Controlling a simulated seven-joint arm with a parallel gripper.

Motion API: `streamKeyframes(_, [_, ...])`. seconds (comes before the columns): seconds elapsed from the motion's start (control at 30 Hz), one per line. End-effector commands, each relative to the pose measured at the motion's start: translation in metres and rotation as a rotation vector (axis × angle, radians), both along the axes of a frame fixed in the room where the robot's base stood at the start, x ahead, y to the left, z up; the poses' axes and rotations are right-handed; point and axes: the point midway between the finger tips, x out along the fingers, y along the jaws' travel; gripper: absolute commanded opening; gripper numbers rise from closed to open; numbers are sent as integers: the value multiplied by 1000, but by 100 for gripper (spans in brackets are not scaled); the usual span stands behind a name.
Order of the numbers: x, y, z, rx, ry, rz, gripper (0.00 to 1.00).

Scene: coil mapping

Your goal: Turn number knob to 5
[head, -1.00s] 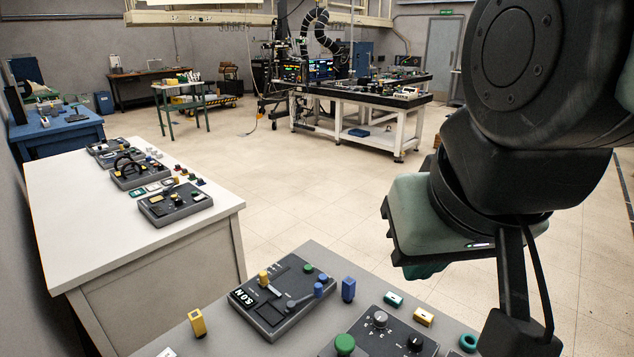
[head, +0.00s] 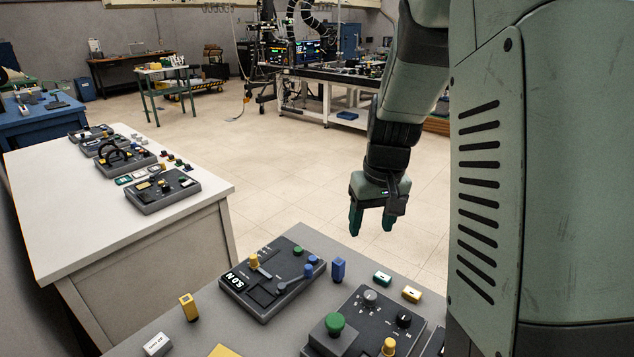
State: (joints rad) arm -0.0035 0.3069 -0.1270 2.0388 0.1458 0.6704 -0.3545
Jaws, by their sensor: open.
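A dark control box (head: 378,318) on the near grey table carries a grey round knob (head: 369,297) and a black knob (head: 403,320). The markings around both are too small to read, so I cannot tell which is the number knob or where it points. My gripper (head: 372,231) points down with its two green fingers apart and nothing between them. In the picture it is above and behind the box, clear of both knobs.
The box also has a green button (head: 334,323) and a yellow knob (head: 388,346). A second panel (head: 272,279) with levers stands to its left.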

Motion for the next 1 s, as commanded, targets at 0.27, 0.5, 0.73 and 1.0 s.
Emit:
streamKeyframes(0.27, [34, -26, -112, -31, 116, 33, 60])
streamKeyframes(0.5, [37, -32, -143, -40, 139, 44, 60])
streamKeyframes(0.73, [37, -31, -179, -39, 142, 44, 60])
streamKeyframes(1.0, [37, -31, -226, -40, 140, 44, 60])
